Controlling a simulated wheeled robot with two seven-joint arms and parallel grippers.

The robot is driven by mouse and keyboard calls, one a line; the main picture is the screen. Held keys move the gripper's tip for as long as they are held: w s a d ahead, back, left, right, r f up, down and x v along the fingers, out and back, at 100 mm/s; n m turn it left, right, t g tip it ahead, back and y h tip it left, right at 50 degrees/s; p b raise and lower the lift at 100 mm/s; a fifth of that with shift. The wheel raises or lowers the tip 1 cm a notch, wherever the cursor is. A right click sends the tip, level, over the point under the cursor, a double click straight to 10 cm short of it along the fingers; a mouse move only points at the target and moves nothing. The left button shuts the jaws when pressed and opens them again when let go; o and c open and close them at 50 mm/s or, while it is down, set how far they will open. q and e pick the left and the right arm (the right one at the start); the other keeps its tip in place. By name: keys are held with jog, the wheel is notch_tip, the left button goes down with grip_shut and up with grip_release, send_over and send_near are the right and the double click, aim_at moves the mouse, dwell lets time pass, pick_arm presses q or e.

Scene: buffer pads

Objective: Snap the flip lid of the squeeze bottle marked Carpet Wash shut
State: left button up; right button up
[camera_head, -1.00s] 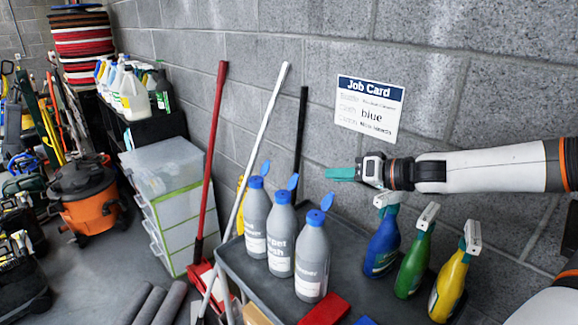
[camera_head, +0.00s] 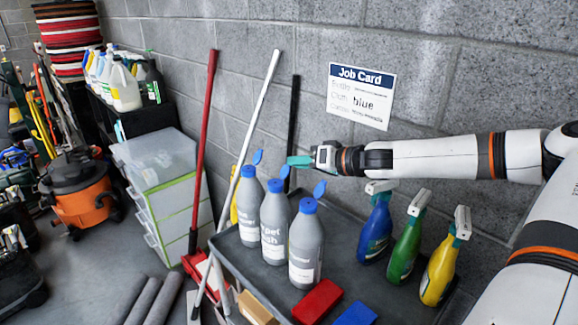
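Three grey squeeze bottles with blue caps stand in a row on a dark tray table. The middle bottle (camera_head: 275,222) has a partly hidden label ending in "pet" and "sh", which fits Carpet Wash. Its blue flip lid (camera_head: 285,172) stands open, tilted up from the cap. The left bottle (camera_head: 249,208) and right bottle (camera_head: 305,245) also have raised lids. My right gripper (camera_head: 299,161) has teal fingers pointing left. Its tips appear just above the middle lid; contact cannot be told. The fingers overlap in this side view, so their gap is hidden. My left gripper is out of view.
Blue (camera_head: 376,228), green (camera_head: 407,250) and yellow (camera_head: 440,270) spray bottles stand right of the squeeze bottles. A red block (camera_head: 317,301) and a blue block (camera_head: 356,314) lie in front on the tray table (camera_head: 345,262). Poles lean at left; a job card (camera_head: 360,95) hangs behind.

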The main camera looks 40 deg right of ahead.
aim_at(286, 171)
jog(key=shift+b+x, duration=1.2)
jog(key=shift+x, duration=0.7)
grip_shut()
